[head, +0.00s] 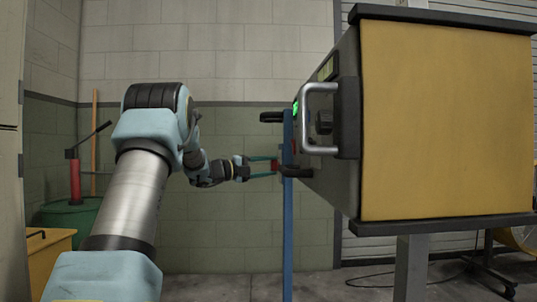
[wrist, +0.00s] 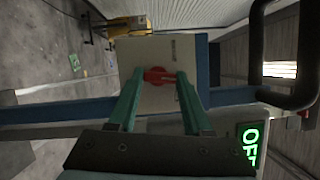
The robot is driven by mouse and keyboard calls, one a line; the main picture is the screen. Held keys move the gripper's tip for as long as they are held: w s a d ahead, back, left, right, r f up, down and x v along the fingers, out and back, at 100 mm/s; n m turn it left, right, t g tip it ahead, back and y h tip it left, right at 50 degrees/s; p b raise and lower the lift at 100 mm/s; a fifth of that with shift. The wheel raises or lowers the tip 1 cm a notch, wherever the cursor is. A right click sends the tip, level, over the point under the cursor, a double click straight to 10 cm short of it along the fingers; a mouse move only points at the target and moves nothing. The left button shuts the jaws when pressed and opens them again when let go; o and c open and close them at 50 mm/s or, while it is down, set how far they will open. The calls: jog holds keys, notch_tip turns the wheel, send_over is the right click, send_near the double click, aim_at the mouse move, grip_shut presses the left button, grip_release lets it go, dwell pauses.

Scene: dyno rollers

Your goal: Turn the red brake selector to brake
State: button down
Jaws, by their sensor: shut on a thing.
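The red brake selector (wrist: 158,76) shows in the wrist view on a pale square plate (wrist: 178,50), between the tips of my gripper's two green fingers. My gripper (wrist: 157,80) is shut on the selector. In the head view my gripper (head: 272,167) reaches right to the small red selector (head: 275,168) beside a blue upright post (head: 287,215). The fingers hide part of the selector, and I cannot read which mark it points to.
A large yellow-sided cabinet (head: 445,125) with a metal handle (head: 306,118) stands to the right. A dark curved bar (wrist: 300,60) is close on the right there. A green drum (head: 70,222) stands at left.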

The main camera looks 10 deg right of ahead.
jog(key=n+y+p, duration=0.1)
jog(key=n+p, duration=0.2)
jog(key=p, duration=0.4)
jog(key=n+g+y+p, duration=0.1)
jog(key=n+p, duration=0.2)
jog(key=p, duration=0.4)
jog(key=n+g+y+p, duration=0.1)
jog(key=n+p, duration=0.2)
jog(key=p, duration=0.5)
jog(key=shift+w+r, duration=0.15)
jog(key=shift+r, duration=0.25)
jog(key=shift+f+y+p, duration=0.15)
jog(key=shift+y+p, duration=0.15)
jog(key=shift+p, duration=0.05)
jog(key=shift+c, duration=1.6)
grip_release()
